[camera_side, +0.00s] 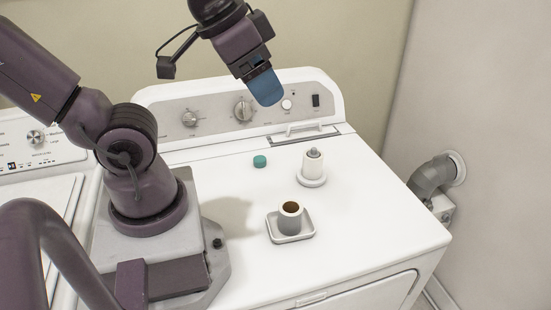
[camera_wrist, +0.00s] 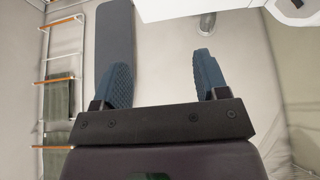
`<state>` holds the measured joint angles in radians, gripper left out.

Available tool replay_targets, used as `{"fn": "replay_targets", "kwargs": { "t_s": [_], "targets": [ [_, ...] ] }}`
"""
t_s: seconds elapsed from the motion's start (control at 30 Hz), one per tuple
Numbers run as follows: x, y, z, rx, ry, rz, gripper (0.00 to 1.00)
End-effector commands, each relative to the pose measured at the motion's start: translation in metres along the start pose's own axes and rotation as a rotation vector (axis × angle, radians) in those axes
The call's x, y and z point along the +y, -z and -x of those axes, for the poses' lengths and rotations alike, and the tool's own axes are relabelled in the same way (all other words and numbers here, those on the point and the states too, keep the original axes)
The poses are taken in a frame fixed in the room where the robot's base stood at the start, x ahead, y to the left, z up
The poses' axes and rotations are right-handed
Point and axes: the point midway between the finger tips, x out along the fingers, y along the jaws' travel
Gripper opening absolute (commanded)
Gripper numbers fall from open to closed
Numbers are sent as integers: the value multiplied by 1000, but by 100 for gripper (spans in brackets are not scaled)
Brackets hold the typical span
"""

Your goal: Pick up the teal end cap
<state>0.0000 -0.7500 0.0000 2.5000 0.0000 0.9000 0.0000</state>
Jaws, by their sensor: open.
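The teal end cap (camera_side: 260,161) is a small round disc lying on the white machine top, left of the white roll holder, in the side view. My gripper (camera_side: 267,88) is high above the machine top near the control panel, well above and apart from the cap. In the wrist view my gripper (camera_wrist: 162,78) shows two blue ridged fingers spread wide with nothing between them. The cap does not show in the wrist view.
A white roll on a round base (camera_side: 312,181) stands right of the cap. A grey tray (camera_side: 293,239) holding a short hollow roll (camera_side: 290,215) sits nearer the front. The machine top (camera_side: 375,200) is clear on the right. The control panel (camera_side: 215,110) rises behind.

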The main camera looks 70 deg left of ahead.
Motion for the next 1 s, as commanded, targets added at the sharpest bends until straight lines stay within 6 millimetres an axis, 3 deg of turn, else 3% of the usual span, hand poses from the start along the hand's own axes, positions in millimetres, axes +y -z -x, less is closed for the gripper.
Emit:
{"fn": "replay_targets", "kwargs": {
  "t_s": [0.17,0.37,0.67,1.0],
  "targets": [
    [-3,0,-1,-5,8,14,67],
    [-32,-5,-34,-173,50,142,67],
    [-116,-15,-113,-395,132,530,67],
    [-220,-68,-202,-460,288,977,67]
  ]
}}
